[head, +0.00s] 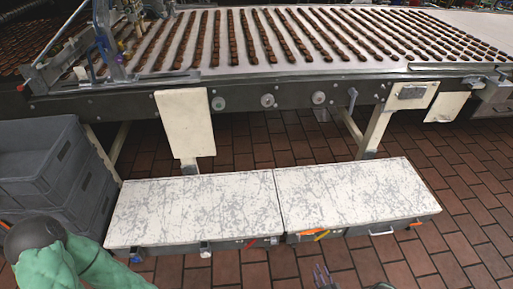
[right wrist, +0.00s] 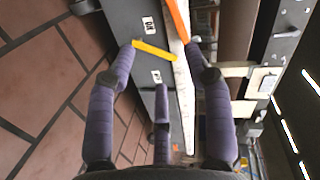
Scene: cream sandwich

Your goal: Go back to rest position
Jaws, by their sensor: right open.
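My right gripper (head: 322,276) shows only in part at the bottom edge of the head view, in front of the white-topped bench (head: 345,195). In the right wrist view, the purple fingers of the right gripper (right wrist: 162,62) are spread apart with nothing held between them. A yellow strip (right wrist: 155,50) and an orange strip (right wrist: 177,18) on the bench front appear beyond the fingertips; whether any finger touches them I cannot tell. A green-sleeved part of my left arm shows at the lower left, but the left gripper is out of view.
A conveyor (head: 260,88) with rows of brown pieces runs behind the bench. Grey stacked crates (head: 45,165) stand at the left. Orange strips (head: 417,223) and metal handles jut from the bench front. Brick floor (head: 470,245) is clear at the right.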

